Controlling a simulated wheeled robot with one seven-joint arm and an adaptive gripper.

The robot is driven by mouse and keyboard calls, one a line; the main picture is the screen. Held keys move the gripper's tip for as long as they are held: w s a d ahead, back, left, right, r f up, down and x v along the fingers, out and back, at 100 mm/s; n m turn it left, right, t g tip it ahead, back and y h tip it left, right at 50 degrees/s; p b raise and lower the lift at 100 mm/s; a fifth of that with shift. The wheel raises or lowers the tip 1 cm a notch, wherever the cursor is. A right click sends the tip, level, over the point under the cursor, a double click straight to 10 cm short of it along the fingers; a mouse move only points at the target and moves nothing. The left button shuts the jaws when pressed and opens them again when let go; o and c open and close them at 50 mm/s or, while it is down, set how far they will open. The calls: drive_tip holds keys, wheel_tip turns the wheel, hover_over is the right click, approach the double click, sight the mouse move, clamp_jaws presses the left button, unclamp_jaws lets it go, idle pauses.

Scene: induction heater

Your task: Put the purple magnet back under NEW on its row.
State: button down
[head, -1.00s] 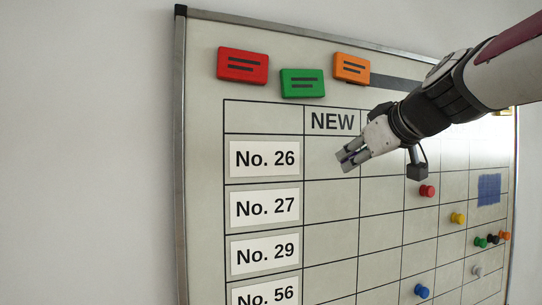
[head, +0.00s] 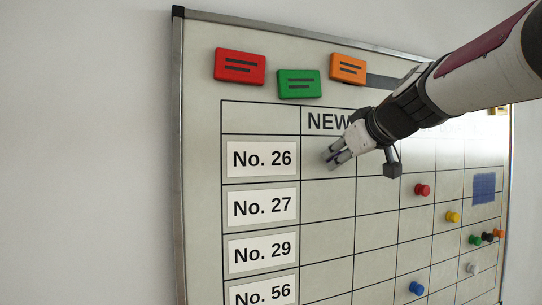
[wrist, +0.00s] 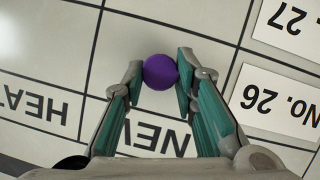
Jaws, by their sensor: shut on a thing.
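My gripper (head: 337,160) is in front of the whiteboard (head: 215,30), over the No. 26 row in the column headed NEW (head: 324,121). It is shut on the round purple magnet (wrist: 160,71), which shows between the two fingertips in the wrist view. In the head view the fingers mostly hide the magnet. In the wrist view, which is upside down, the magnet lies over the blank cell beside the No. 26 label (wrist: 276,98). I cannot tell whether the magnet touches the board.
A red magnet (head: 422,190), a yellow magnet (head: 452,217), a blue magnet (head: 416,288) and several others sit farther right and lower. Red (head: 240,66), green (head: 299,84) and orange (head: 347,68) blocks sit above the grid. Cells below my gripper are clear.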

drive_tip(key=shift+w+a, duration=0.1)
drive_tip(key=shift+w, duration=0.15)
drive_tip(key=c, duration=1.2)
unclamp_jaws()
drive_tip(key=v, duration=1.2)
drive_tip(key=s+f+m+g+h, duration=0.1)
drive_tip(key=s+f+m+g, duration=0.1)
drive_tip(key=s+f, duration=0.5)
drive_tip(key=s+a+f+m+g+h, duration=0.1)
drive_tip(key=s+f+g, duration=0.2)
drive_tip(key=s+f, duration=0.4)
drive_tip(key=s+a+f+m+g, duration=0.1)
drive_tip(key=s+f, duration=0.6)
drive_tip(key=f, duration=0.9)
drive_tip(key=shift+f+m+g+h, duration=0.25)
drive_tip(key=shift+m+g+h, duration=0.15)
drive_tip(key=shift+m+g, duration=0.45)
